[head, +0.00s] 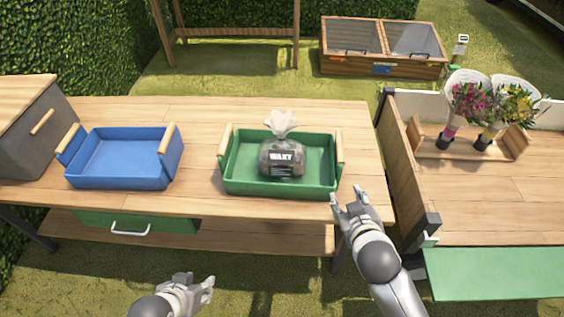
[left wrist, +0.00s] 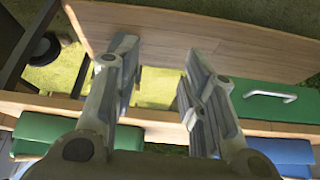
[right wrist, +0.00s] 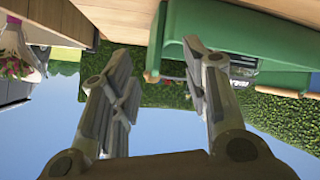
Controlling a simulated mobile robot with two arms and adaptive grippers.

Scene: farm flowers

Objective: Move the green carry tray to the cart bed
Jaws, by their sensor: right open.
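The green carry tray (head: 240,185) stands on the wooden table, with wooden handles at its left and right ends. A clear bag labelled WAXY (head: 282,157) sits inside it. The cart bed (head: 470,205) is at the right, behind a wooden side panel. My right gripper (head: 350,194) is open and empty, just right of and in front of the tray's right handle (head: 339,149). In the right wrist view the green tray (right wrist: 180,25) is beside the open fingers (right wrist: 160,60). My left gripper (head: 208,286) is low in front of the table, its fingers apart and empty in the left wrist view (left wrist: 155,60).
A blue tray (head: 125,160) stands left on the table (head: 200,112), near a grey box (head: 35,125). A wooden flower holder (head: 425,148) with two bouquets occupies the cart's back. The cart's front bed is clear. A green flap (head: 495,273) hangs at its front.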

